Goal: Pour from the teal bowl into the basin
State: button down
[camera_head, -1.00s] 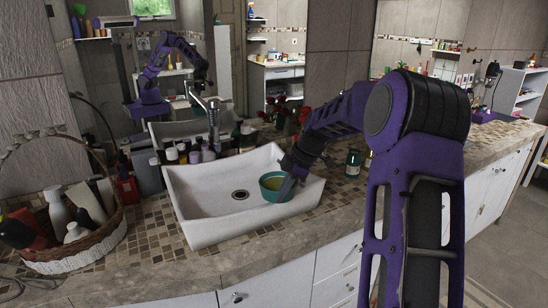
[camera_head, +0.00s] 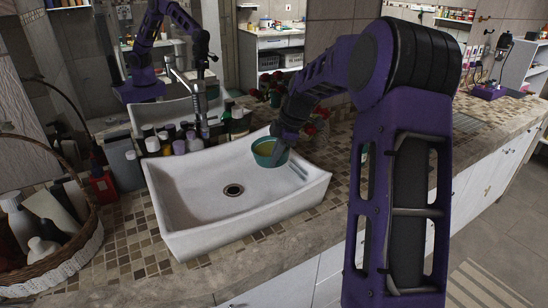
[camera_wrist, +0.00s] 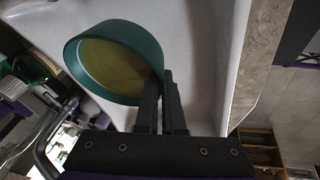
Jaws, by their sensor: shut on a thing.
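The teal bowl (camera_head: 270,153) is held over the right back part of the white basin (camera_head: 200,213). It looks close to level, with a yellowish content inside. My gripper (camera_head: 284,147) is shut on the bowl's rim at its right side. In the wrist view the two dark fingers (camera_wrist: 160,100) pinch the wall of the teal bowl (camera_wrist: 115,65), and the yellow-green content shows inside. The basin's floor around the drain (camera_head: 233,190) looks empty. The basin's pale surface also fills the middle of the wrist view (camera_wrist: 205,60).
Several bottles (camera_head: 175,141) and a metal faucet (camera_head: 187,85) stand behind the basin. A wicker basket (camera_head: 62,245) with bottles is at the left. Red flowers (camera_head: 312,130) stand behind my arm. A mirror backs the counter.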

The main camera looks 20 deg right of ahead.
jog(key=h, duration=0.1)
jog(key=r+h, duration=0.1)
jog(key=t+h, duration=0.1)
jog(key=shift+a+r+n+h, duration=0.3)
jog(key=shift+r+h, duration=0.1)
jog(key=h, duration=0.1)
jog(key=t+h, duration=0.1)
jog(key=shift+a+r+h, duration=0.1)
jog(key=shift+r+h, duration=0.15)
jog(key=shift+h, duration=0.05)
jog(key=shift+s+f+n+h+b, duration=0.1)
jog(key=shift+n+h+b, duration=0.2)
jog(key=shift+b, duration=0.35)
jog(key=shift+s+a+t+h+b, duration=0.15)
jog(key=shift+h+b, duration=0.25)
jog(key=shift+b, duration=1.15)
jog(key=shift+w+a+t+h+b, duration=0.15)
jog(key=shift+h+b, duration=0.25)
jog(key=shift+b, duration=1.1)
jog(key=shift+s+t+h+b, duration=0.15)
jog(key=shift+h+b, duration=0.25)
jog(key=shift+b, duration=1.15)
jog(key=shift+a+n+h+b, duration=0.1)
jog(key=shift+n+h+b, duration=0.2)
jog(key=shift+b, duration=0.1)
